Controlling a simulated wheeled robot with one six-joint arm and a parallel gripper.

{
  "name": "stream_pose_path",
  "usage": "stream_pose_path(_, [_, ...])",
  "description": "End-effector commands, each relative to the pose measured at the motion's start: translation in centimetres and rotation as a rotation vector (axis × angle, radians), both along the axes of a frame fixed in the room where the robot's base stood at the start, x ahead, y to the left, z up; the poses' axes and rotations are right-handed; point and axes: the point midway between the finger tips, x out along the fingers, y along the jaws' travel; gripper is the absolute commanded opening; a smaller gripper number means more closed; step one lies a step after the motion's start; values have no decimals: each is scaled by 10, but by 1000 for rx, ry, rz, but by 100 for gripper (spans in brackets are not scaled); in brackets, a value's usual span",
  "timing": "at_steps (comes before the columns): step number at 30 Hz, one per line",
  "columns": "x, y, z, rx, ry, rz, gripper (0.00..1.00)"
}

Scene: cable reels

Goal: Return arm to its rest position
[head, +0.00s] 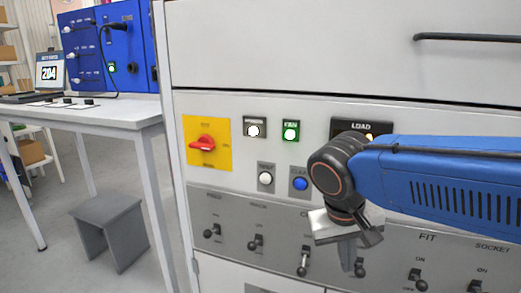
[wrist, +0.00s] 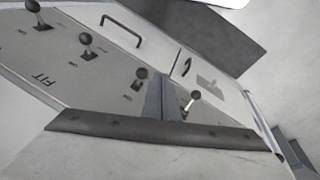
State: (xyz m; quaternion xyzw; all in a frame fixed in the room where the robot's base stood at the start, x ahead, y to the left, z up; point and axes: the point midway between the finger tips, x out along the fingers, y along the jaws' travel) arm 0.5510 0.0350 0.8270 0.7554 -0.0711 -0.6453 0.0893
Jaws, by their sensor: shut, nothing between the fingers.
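My blue arm (head: 435,178) reaches in from the right edge of the head view, across the front of the grey control panel (head: 225,240). My gripper (head: 348,262) hangs from the dark wrist joint and points down in front of the lower row of toggle switches. It partly covers one switch. In the wrist view my gripper's fingers (wrist: 160,78) are together with nothing held between them. Several black-knobbed toggles show around them, and one knob (wrist: 195,95) appears just right of the fingers. I cannot tell whether the fingers touch the panel.
A red rotary switch (head: 203,143) on a yellow plate, a lit green button (head: 291,132) and a blue button (head: 301,184) sit left of my arm. A white table (head: 85,113) with a blue box (head: 103,50) stands left. A grey stool (head: 106,210) is on the floor.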

Motion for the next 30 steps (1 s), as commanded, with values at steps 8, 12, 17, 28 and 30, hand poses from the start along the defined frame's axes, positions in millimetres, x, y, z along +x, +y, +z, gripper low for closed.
stream_pose_path(8, [-21,-48,-22,115,-42,7,0])
stream_pose_path(12, [-32,-66,-33,161,-81,12,0])
stream_pose_path(17, [-44,-83,-46,199,-140,16,0])
stream_pose_path(28, [-61,-104,-64,227,-249,23,0])
stream_pose_path(30, [-61,-105,-65,227,-256,24,0])
